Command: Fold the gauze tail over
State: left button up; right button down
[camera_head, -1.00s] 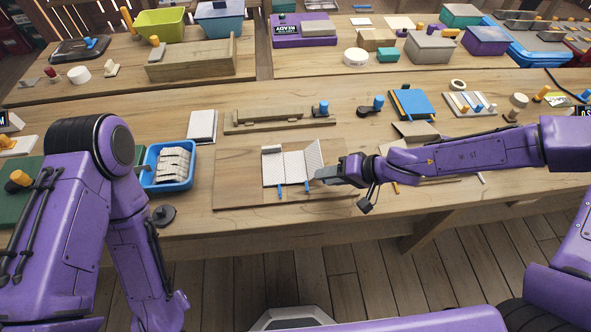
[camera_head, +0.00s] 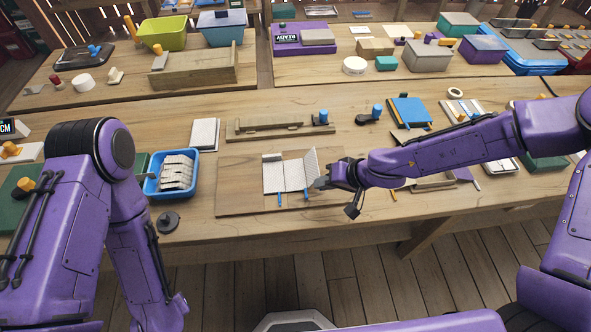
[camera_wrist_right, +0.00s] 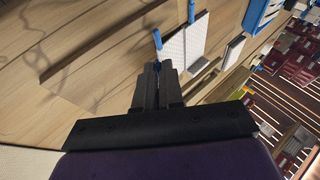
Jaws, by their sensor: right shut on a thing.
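The white gauze (camera_head: 284,177) lies on a brown wooden board (camera_head: 235,190) near the table's front edge. Its right-hand tail (camera_head: 312,163) stands raised at an angle from the flat part. Two blue tabs (camera_head: 280,199) show along its front edge. My right gripper (camera_head: 322,182) is at the tail's front right corner, shut on it. In the right wrist view the closed fingers (camera_wrist_right: 158,70) meet the gauze edge (camera_wrist_right: 184,45) close to a blue tab (camera_wrist_right: 157,39); the exact grip is dark. My left arm is at the left, its gripper out of view.
A blue bin (camera_head: 170,187) with folded white pieces stands left of the board. A white pad (camera_head: 204,134) lies behind it. A wooden rack (camera_head: 275,130) lies behind the board. A blue book (camera_head: 409,112) and trays lie to the right. The board's left part is clear.

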jog(key=shift+a+r+h+p, duration=0.3)
jog(key=shift+r+h+p, duration=0.15)
jog(key=shift+p, duration=0.7)
jog(key=shift+a+h+p, duration=0.35)
jog(key=shift+h+p, duration=0.2)
jog(key=shift+p, duration=0.1)
jog(key=shift+f, duration=0.15)
